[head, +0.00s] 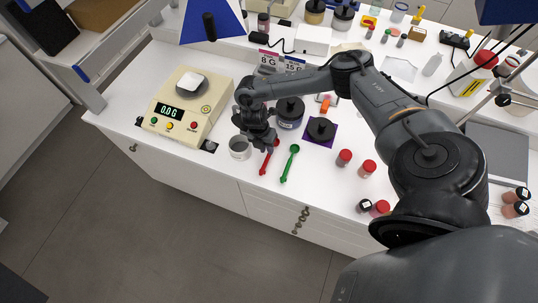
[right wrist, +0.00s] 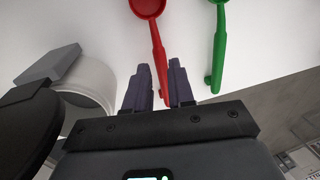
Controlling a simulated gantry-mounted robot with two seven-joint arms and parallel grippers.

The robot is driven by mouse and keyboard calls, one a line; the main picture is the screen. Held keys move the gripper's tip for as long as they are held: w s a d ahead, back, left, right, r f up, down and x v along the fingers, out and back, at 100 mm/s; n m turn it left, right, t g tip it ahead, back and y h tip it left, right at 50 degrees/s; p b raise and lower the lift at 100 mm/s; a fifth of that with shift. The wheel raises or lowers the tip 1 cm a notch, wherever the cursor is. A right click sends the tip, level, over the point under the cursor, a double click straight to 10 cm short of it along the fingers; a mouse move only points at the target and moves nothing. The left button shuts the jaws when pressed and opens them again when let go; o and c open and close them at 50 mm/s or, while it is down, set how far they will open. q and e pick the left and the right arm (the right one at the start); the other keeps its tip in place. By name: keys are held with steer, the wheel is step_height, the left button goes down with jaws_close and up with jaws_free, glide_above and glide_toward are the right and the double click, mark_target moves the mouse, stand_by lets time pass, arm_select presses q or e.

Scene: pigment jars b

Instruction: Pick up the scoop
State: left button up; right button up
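A red scoop (head: 264,167) lies on the white bench, partly hidden by my right gripper (head: 269,142). A green scoop (head: 289,163) lies just to its right. In the right wrist view, the red scoop's handle (right wrist: 158,55) reaches between the two dark fingers of my right gripper (right wrist: 162,82), with its bowl away from the hand. The fingers stand apart on either side of the handle, and I see no firm grip. The green scoop (right wrist: 219,50) is outside the fingers, to the right. My left gripper is not in view.
A pale open cup (head: 240,150) stands close left of my right gripper. A scale (head: 213,108) reading 0.0 g is further left. Black-lidded jars (head: 290,110) stand behind and right, one on a purple mat. Red-capped jars (head: 345,157) stand to the right.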

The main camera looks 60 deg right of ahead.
steer(key=shift+s+f, duration=0.2)
steer(key=shift+f, duration=0.75)
steer(key=shift+s+f, duration=0.2)
steer(key=shift+f, duration=0.75)
jaws_close()
steer(key=shift+r, duration=0.1)
steer(key=shift+r, duration=0.8)
step_height(320, 180, up, 2)
steer(key=shift+r, duration=0.25)
steer(key=s+a+r, duration=0.6)
steer(key=s, duration=0.4)
steer(key=shift+r, duration=0.35)
steer(key=shift+a, duration=0.1)
